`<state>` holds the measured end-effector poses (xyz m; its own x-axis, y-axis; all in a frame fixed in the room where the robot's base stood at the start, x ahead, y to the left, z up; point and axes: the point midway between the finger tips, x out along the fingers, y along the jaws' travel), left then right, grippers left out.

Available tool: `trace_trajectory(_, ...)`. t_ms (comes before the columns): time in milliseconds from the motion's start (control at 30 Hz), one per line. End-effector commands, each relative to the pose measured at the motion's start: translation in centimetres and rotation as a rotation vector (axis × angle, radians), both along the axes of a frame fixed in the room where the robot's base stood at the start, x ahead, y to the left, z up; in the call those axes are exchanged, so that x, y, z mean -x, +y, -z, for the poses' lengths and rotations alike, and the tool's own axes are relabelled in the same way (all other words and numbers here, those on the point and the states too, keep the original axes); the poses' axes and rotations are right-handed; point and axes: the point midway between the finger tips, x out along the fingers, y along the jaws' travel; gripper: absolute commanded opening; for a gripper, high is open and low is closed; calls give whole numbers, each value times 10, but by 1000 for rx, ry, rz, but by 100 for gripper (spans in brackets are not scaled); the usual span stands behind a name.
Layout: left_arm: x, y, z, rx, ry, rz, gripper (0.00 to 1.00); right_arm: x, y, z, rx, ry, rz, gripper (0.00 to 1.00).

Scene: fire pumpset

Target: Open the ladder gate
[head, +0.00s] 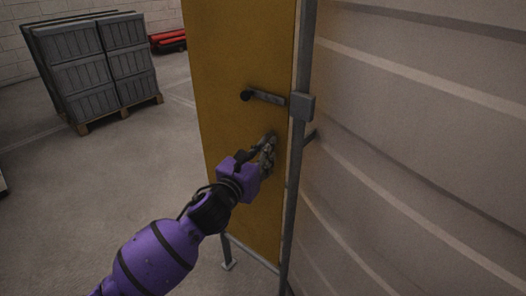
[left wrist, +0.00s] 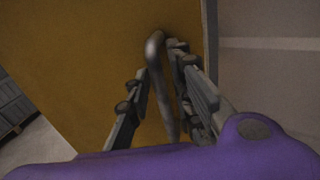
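The ladder gate is a tall yellow panel (head: 235,90) standing beside a grey post (head: 304,60) in the head view; it fills much of the left wrist view (left wrist: 75,60). A grey latch bar with a dark knob (head: 266,97) sits on the panel, reaching toward a grey box on the post. My left gripper (head: 269,150) is below this latch, near the panel's right edge. In the left wrist view its fingers are apart, with a bent grey handle bar (left wrist: 160,85) between them. A gap shows on the bar's left; the right finger is close to it. My right gripper is not in view.
A ribbed grey wall (head: 420,150) fills the right side. Stacked grey crates (head: 95,65) stand on a wooden pallet at the back left, with a red object (head: 168,40) behind. The floor left of the panel is largely clear.

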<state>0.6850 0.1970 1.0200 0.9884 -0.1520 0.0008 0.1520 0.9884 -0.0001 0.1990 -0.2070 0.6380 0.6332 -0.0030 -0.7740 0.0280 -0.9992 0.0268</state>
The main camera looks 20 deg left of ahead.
Motion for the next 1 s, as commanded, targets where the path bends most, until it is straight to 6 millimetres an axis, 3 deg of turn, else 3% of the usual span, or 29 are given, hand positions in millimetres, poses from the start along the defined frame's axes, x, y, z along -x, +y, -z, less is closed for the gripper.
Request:
trace_trajectory(133,0,1,0,0,0,-1,0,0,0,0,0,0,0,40)
trace_trajectory(633,7,7,0,-1,2,19,0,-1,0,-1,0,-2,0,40)
trace_trajectory(1000,59,44,2,-10,9,204,0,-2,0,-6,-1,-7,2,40)
